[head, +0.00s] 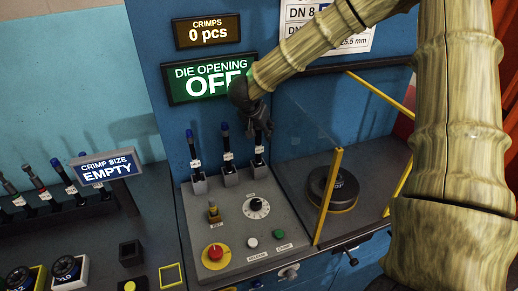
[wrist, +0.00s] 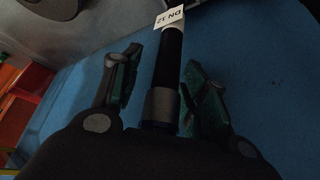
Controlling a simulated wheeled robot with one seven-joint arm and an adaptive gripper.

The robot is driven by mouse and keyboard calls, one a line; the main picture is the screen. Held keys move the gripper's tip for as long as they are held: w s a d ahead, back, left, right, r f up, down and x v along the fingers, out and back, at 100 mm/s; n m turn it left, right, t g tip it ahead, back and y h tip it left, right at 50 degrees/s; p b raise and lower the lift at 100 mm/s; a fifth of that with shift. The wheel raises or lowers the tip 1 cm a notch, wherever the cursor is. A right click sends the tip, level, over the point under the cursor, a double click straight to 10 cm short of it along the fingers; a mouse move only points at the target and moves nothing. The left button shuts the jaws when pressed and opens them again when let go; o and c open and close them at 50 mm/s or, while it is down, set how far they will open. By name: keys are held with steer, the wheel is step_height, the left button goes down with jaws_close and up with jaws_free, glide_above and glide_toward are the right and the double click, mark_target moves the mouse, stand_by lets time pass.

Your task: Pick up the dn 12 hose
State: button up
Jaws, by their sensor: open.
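The DN 12 hose is a short black hose with a grey metal end and a white tag reading DN 12. In the wrist view the hose (wrist: 171,62) runs between the two fingers of my gripper (wrist: 162,72), which are apart on either side of it. In the head view my gripper (head: 259,124) is over the top of the rightmost of three upright hoses (head: 259,157), hiding its upper end. That hose stands in a grey holder on the panel. The gripper is open; a gap shows beside the hose.
Two blue-topped hoses stand in holders to the left, the middle one (head: 227,150) close by and another (head: 193,150) beyond it. A control panel with a red stop button (head: 215,252) lies in front. A clear guard with yellow posts (head: 328,195) stands to the right.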

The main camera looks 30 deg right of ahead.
steer(key=shift+c, duration=0.4)
jaws_close()
